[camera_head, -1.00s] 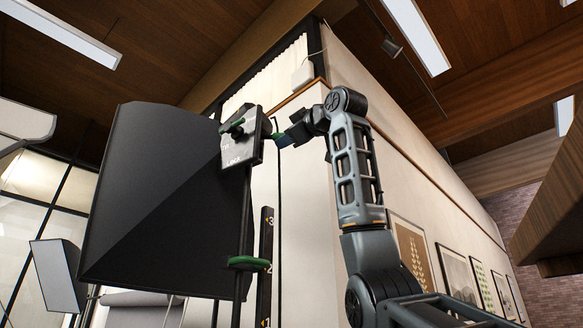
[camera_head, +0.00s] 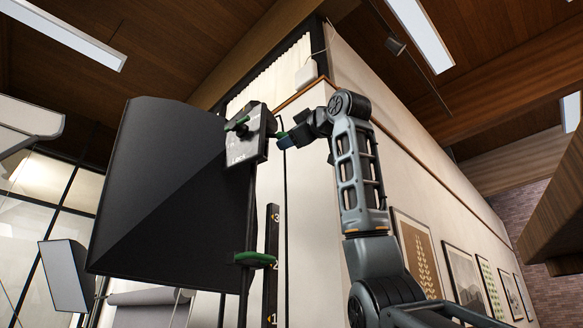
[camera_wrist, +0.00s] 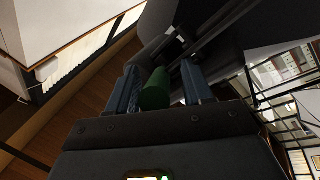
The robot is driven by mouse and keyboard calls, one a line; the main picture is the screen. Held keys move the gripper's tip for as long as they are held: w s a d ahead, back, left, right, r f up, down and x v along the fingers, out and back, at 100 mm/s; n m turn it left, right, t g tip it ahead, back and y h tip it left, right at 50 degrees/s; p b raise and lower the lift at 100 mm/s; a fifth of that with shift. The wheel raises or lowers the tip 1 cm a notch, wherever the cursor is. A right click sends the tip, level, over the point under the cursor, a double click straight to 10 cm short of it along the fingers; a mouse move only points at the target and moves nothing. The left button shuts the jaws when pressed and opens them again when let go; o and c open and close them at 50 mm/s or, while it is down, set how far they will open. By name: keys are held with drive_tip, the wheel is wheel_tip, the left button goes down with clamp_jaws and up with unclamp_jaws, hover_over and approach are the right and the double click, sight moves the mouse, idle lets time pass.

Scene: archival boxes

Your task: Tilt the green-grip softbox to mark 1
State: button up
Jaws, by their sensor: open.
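The softbox (camera_head: 165,195) is a large black box on a dark stand, at the left of the head view. A grey tilt head (camera_head: 247,135) with a green knob is at its right edge. A green grip (camera_wrist: 157,90) lies between my fingers in the wrist view, with the jaws apart on both sides of it. My gripper (camera_head: 284,141) is at the right of the tilt head; it also shows in the wrist view (camera_wrist: 160,88). A dark scale (camera_head: 272,262) marked 3, 2, 1 from top down stands below. A green collar (camera_head: 255,259) is on the stand beside mark 2.
A pale wall with framed pictures (camera_head: 417,260) runs along the right behind my arm. A wooden overhang (camera_head: 550,210) is at the far right. Another, white-faced softbox (camera_head: 65,275) stands at lower left. A pale lamp-like object (camera_head: 30,118) is at the left edge.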

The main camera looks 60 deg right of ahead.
drive_tip(key=b+v, duration=0.2)
drive_tip(key=v, duration=0.5)
drive_tip(key=shift+s, duration=0.2)
drive_tip(key=shift+s+a+f, duration=0.1)
drive_tip(key=shift+a+f, duration=0.05)
drive_tip(key=shift+a, duration=0.05)
